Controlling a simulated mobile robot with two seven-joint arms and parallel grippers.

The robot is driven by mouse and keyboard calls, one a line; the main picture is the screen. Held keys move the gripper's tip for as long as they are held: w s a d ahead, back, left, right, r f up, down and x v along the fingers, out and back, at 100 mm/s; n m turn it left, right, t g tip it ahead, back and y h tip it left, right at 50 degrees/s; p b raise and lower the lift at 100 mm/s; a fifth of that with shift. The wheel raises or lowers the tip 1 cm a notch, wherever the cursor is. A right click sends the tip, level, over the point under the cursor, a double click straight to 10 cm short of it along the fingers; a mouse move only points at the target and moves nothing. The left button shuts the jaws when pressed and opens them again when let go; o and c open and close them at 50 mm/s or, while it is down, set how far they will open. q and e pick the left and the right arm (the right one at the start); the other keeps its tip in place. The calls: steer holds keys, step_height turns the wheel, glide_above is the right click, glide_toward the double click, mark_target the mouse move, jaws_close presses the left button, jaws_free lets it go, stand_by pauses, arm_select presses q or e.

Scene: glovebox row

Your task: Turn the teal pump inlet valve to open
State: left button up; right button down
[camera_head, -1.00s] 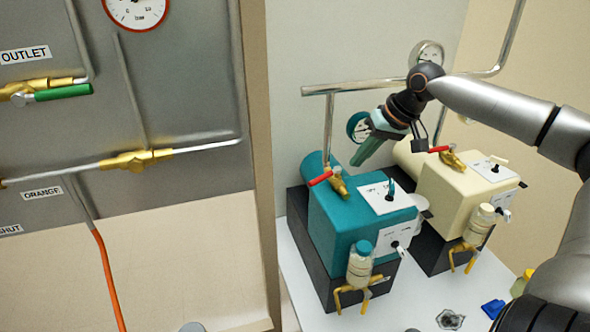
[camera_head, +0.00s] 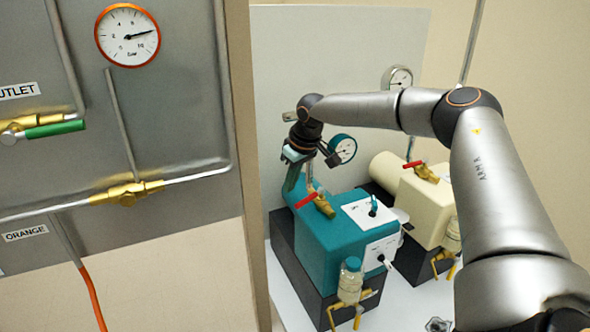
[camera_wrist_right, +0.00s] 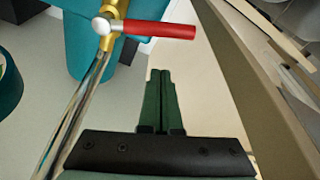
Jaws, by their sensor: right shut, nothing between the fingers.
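The teal pump (camera_head: 335,232) stands on a dark base. Its inlet valve has a brass body (camera_head: 323,206) and a red lever (camera_head: 306,200). In the right wrist view the red lever (camera_wrist_right: 158,29) sticks out to the right, crosswise to the silver pipe (camera_wrist_right: 80,112). My right gripper (camera_head: 290,183) is at the pump's back left, beside the valve. In the right wrist view its dark green fingers (camera_wrist_right: 160,74) are closed together and empty, below the lever and apart from it. My left gripper is not in view.
A cream pump (camera_head: 425,200) with its own red-levered valve stands to the right. A grey panel (camera_head: 185,95) with brass valves and a gauge (camera_head: 128,35) is at left, its edge near my gripper. A teal-rimmed gauge (camera_head: 343,148) is just right of my wrist.

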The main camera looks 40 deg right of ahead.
mark_target(310, 198)
steer(key=shift+s+d+f+p, duration=0.1)
steer(key=shift+s+f+p, duration=0.15)
steer(key=shift+s, duration=0.3)
steer(key=shift+s+a+f+p, duration=0.1)
steer(key=shift+s+p, duration=0.15)
steer(key=shift+s, duration=0.3)
steer(key=shift+s+d+f+p, duration=0.1)
steer(key=shift+s+f+p, duration=0.15)
steer(key=shift+s, duration=0.3)
steer(key=shift+r, duration=0.1)
